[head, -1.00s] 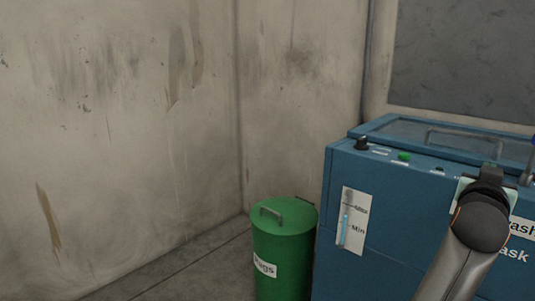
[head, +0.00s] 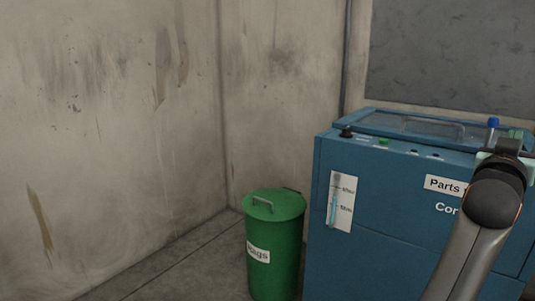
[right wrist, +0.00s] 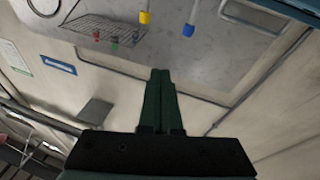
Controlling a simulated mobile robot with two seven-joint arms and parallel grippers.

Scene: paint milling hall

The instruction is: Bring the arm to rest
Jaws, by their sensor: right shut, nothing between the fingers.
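My right arm comes in from the lower right in the head view, and its gripper (head: 509,148) is in front of the upper right part of the blue parts washer (head: 400,215). Its fingers hardly show there. In the right wrist view the two dark green fingers of the right gripper (right wrist: 160,75) lie together, with nothing between them. I see no contact with the washer. My left gripper is not in view.
A green lidded bin (head: 274,235) stands left of the washer. A blue-capped item (head: 492,128) shows near the washer's top. The right wrist view has a wire rack (right wrist: 103,30) and hanging yellow- and blue-tipped items. Floor left of the bin is clear.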

